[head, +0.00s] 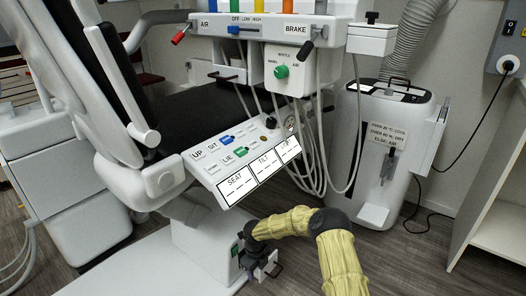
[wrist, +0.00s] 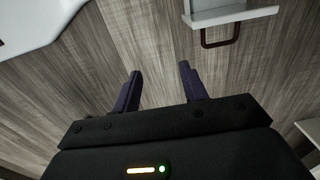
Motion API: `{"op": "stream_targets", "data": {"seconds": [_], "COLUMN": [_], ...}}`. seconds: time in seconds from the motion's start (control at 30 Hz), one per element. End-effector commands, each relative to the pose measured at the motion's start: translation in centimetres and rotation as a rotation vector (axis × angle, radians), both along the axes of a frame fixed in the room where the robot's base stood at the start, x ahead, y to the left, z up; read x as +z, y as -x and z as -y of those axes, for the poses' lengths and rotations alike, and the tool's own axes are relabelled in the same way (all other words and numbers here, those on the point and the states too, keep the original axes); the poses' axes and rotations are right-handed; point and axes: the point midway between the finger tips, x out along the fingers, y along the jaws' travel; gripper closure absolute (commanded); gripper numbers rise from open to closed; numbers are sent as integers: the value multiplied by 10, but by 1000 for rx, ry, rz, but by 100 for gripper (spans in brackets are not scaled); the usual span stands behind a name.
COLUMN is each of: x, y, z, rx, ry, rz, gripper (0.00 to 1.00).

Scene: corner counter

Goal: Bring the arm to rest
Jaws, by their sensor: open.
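My arm, in a yellow-green ribbed sleeve (head: 300,225), reaches in from the bottom of the head view and bends to the left. Its dark end with my gripper (head: 262,262) hangs low beside the white base of the chair; its fingertips are hard to make out there. In the wrist view my gripper (wrist: 160,72) shows two dark purple fingers spread apart, with nothing between them. Behind the fingers is bare wood-look floor (wrist: 155,35).
A labelled control panel (head: 235,160) projects from the dental chair (head: 210,115) above my gripper. Hoses (head: 318,150) hang beside it. A white suction unit (head: 380,150) stands at the right. A white part with a brown handle (wrist: 222,42) lies near my fingers.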

Motion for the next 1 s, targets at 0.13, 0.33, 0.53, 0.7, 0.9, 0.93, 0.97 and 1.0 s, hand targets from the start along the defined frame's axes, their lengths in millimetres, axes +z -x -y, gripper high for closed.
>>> {"op": "stream_targets", "data": {"seconds": [0.13,0.33,0.53,0.7,0.9,0.93,0.97,1.0], "x": [17,41,80,129,209,219,229,242], "y": [-10,-23,-39,-52,-50,-47,-43,-38], "z": [5,11,19,30,40,41,43,44], "rx": [60,158,305,497,838,890,941,1008], "ry": [23,57,104,161,243,254,264,276], "rz": [63,156,281,414,571,586,599,613], "gripper": [57,57,57,57,57,57,57,57]}}
